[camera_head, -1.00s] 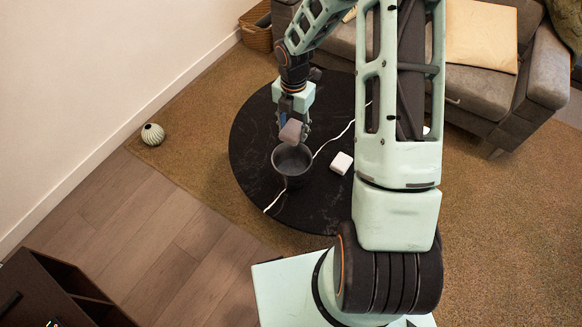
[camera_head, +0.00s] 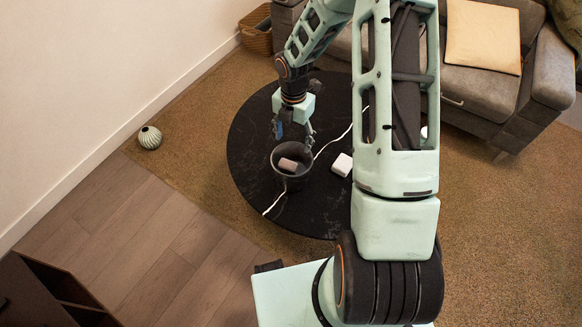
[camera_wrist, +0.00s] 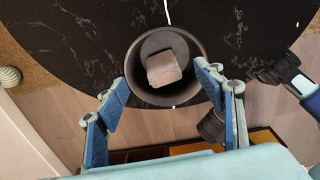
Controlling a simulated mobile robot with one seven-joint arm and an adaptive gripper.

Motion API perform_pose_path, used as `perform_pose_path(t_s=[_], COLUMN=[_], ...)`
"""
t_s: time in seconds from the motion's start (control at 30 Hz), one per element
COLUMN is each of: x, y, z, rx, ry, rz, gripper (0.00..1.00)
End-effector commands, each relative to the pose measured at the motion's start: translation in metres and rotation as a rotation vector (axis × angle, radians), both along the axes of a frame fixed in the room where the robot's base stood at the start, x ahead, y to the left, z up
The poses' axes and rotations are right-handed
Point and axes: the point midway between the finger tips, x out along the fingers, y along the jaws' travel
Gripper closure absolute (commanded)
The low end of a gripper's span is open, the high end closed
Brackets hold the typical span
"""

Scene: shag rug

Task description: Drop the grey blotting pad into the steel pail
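The grey blotting pad (camera_head: 288,164) lies inside the dark steel pail (camera_head: 291,181), which stands upright on the round black table. In the wrist view the pad (camera_wrist: 163,68) looks like a small pinkish-grey block within the pail's round rim (camera_wrist: 133,79). My gripper (camera_head: 293,133) is open and empty above the pail. In the wrist view its blue fingers (camera_wrist: 163,110) are spread wide on either side of the near rim, and nothing is between them.
A white block (camera_head: 342,164) sits on the black table (camera_head: 255,135), right of the pail. A grey sofa (camera_head: 490,90) is at the back right. A ribbed vase (camera_head: 150,137) lies on the rug at the left, and a wicker basket (camera_head: 258,38) stands behind.

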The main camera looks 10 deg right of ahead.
Motion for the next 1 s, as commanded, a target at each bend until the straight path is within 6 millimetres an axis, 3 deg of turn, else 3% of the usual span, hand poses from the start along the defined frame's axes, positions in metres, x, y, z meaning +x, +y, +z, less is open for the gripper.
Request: perform_pose_path(t_s=[0.37, 0.8, 1.0], x=[0.001, 0.001, 0.000], y=[0.000, -0.001, 0.000], z=[0.009, 0.096, 0.117], rx=[0.001, -0.001, 0.000], ry=[-0.002, -0.004, -0.001], rz=[0.000, -0.001, -0.001], gripper=[0.37, 0.37, 0.37])
